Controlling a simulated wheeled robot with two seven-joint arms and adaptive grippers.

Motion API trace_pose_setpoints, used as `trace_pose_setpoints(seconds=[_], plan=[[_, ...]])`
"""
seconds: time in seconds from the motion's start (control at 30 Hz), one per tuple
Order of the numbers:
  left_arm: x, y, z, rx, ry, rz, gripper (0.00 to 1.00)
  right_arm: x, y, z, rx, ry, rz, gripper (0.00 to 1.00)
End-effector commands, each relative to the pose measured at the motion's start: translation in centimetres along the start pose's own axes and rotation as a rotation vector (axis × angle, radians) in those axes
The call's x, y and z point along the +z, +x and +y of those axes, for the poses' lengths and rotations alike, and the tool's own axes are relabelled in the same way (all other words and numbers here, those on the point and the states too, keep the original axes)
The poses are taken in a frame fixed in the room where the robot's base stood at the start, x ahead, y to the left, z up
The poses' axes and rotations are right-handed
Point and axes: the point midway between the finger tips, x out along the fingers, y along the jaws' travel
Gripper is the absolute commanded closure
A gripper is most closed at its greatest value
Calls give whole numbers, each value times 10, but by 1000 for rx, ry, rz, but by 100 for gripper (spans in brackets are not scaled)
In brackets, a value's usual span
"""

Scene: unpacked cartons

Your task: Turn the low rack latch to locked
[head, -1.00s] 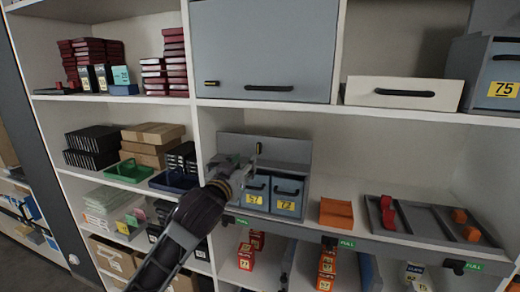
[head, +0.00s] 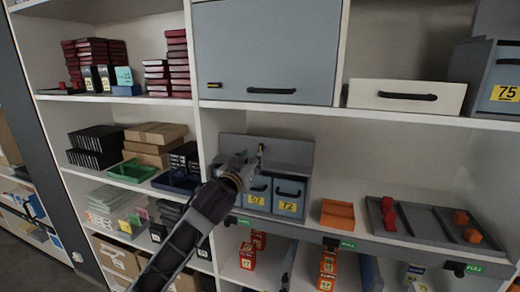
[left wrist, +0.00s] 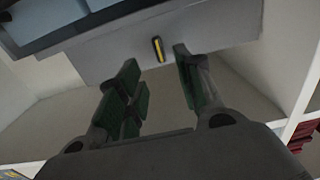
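The low rack (head: 290,151) is a grey unit on the middle shelf, with a raised back panel above two blue-grey drawers. A small dark latch with a yellow bar (head: 261,148) sits on that panel, partly covered by my gripper in the head view. In the left wrist view the latch (left wrist: 158,49) stands roughly upright, slightly tilted. My left gripper (head: 250,158) is in front of the panel. In the left wrist view its green-padded fingers (left wrist: 156,62) are spread apart, with the latch showing beyond the gap between them. Contact cannot be told. My right gripper is not in view.
The drawers are labelled 57 and 72 (head: 290,207). An orange bin (head: 337,214) and a grey divided tray (head: 412,216) stand to the right. The upper cabinet door (head: 266,50) and shelf edge lie above. Green and blue trays (head: 131,171) sit left of the upright.

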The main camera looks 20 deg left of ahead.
Motion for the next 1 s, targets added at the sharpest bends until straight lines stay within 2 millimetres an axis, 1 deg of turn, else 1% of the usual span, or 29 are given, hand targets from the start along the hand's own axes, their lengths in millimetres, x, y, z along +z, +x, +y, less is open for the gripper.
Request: trace_pose_setpoints(seconds=[0.1,0.7,1.0], plan=[[-1,12,0,-1,0,-1,64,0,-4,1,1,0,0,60],[-2,68,0,0,0,-1,64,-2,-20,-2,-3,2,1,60],[-1,88,0,0,0,0,64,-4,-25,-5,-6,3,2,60]])
